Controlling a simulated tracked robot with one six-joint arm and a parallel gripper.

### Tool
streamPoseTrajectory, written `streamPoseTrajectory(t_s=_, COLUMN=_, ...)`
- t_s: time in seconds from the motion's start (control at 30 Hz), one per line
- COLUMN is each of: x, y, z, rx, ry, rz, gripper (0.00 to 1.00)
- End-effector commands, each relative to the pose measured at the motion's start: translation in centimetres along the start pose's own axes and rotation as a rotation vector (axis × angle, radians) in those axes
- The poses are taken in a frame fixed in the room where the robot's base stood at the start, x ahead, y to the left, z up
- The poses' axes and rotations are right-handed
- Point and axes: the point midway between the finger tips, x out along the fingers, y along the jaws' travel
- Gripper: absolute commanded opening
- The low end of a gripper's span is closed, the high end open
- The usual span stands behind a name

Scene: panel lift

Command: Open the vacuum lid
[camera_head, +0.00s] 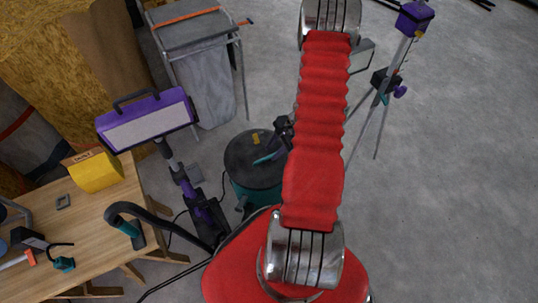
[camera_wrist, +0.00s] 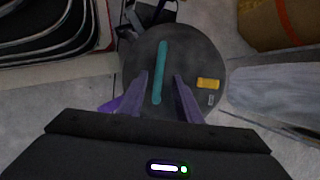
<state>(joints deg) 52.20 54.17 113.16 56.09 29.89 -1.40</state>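The vacuum (camera_head: 258,192) is a teal drum on the floor in the middle of the head view, with a round dark lid (camera_head: 244,150). The lid fills the centre of the wrist view (camera_wrist: 200,58) and looks closed. A teal bar handle (camera_wrist: 160,65) runs across it, with a yellow label (camera_wrist: 208,84) to its right. My gripper (camera_wrist: 161,76) is open, its two purple fingers apart on either side of the handle's line. I cannot tell how far above the handle they are. In the head view, my arm partly covers the lid and gripper.
A wooden table (camera_head: 85,215) with a yellow box (camera_head: 95,171) and a black hose (camera_head: 125,212) stands at left. A purple-framed panel (camera_head: 147,120) on a stand and a grey bin (camera_head: 203,85) are near the vacuum. A tripod (camera_head: 377,105) stands right; floor beyond is clear.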

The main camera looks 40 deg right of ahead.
Motion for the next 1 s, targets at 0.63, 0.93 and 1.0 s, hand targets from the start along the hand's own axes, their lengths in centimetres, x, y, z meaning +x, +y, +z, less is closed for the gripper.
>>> streamPoseTrajectory(t_s=0.63, x=3.6, y=0.0, z=0.0, rx=-0.001, ry=0.0, rz=0.0, gripper=0.31)
streamPoseTrajectory(t_s=0.93, x=3.5, y=0.0, z=0.0, rx=-0.001, ry=0.0, rz=0.0, gripper=0.13)
streamPoseTrajectory(t_s=1.0, x=3.5, y=0.0, z=0.0, rx=0.0, ry=0.0, rz=0.0, gripper=0.08)
